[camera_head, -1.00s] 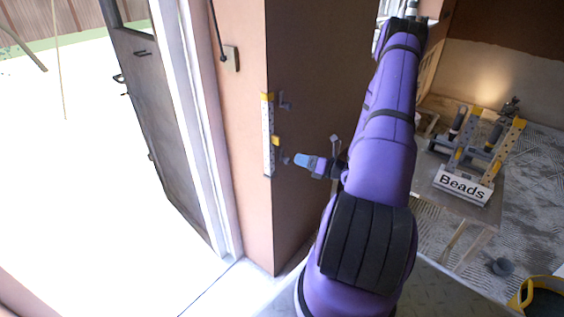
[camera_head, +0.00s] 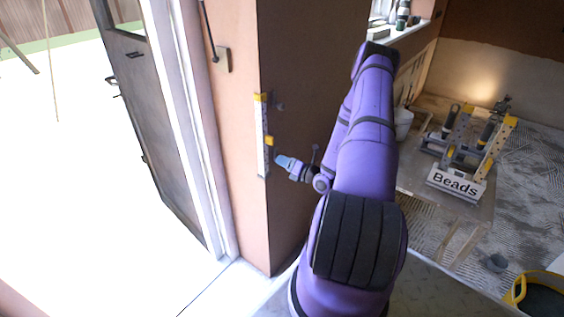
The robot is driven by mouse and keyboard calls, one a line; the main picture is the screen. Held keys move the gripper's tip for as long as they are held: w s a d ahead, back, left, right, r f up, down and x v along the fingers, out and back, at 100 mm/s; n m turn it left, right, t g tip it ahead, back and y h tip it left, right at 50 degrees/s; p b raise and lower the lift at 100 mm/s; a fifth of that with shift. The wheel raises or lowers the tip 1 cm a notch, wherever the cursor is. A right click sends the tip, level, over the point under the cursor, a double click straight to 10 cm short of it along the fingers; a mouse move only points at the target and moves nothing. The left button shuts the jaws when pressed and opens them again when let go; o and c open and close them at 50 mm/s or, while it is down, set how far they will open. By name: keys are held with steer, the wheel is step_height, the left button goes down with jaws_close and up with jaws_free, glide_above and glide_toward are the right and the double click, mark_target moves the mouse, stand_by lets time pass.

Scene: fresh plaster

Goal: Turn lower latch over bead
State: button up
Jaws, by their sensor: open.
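The bead (camera_head: 262,150) is a pale upright strip with holes on the wall's outer corner. A yellow upper latch (camera_head: 261,97) sits at its top. The yellow lower latch (camera_head: 269,140) shows as a small block at the bead's right edge, partway down. My gripper (camera_head: 279,160) has light blue tips and points left, just below and right of the lower latch, close to the bead. I cannot tell whether it touches the latch. Its jaws are open, with nothing seen between them. The lower latch's grey part is hidden behind the gripper.
A wall switch (camera_head: 222,59) and the dark door (camera_head: 150,120) are left of the corner. A rack labelled Beads (camera_head: 457,184) stands on a board at the right. A yellow and black bucket (camera_head: 540,293) is at the lower right. My purple arm covers much of the right wall face.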

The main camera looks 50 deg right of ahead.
steer(key=shift+w+a, duration=0.1)
steer(key=shift+w, duration=0.75)
steer(key=c, duration=0.9)
